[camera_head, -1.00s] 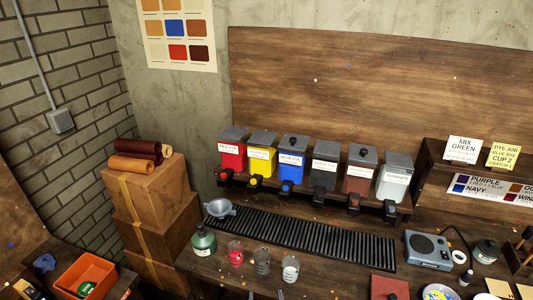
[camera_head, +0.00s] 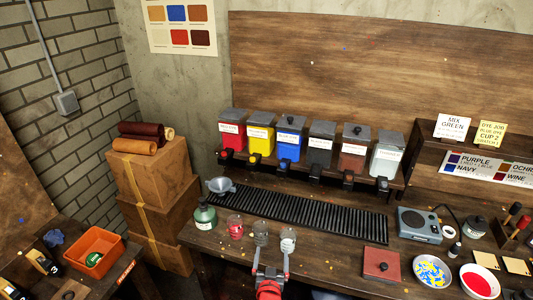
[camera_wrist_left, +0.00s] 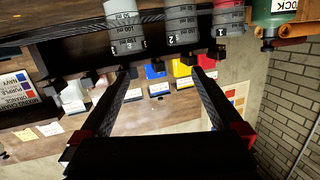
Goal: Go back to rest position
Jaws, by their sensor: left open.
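My left gripper (camera_head: 272,254) is in the lower middle of the head view, at the bench's front edge, with its fingers apart. In the left wrist view, which is upside down, the open fingers (camera_wrist_left: 164,72) have nothing between them. Three small graduated cups stand on the bench just beyond: a red one (camera_head: 235,228), a grey one (camera_head: 260,233) and a pale one (camera_head: 288,241). My right gripper is not in view.
Several dye dispensers (camera_head: 290,139) line the back above a black ribbed mat (camera_head: 310,217). A green bottle (camera_head: 205,214) and funnel (camera_head: 221,187) stand left of the cups. Stacked boxes (camera_head: 155,200) stand left.

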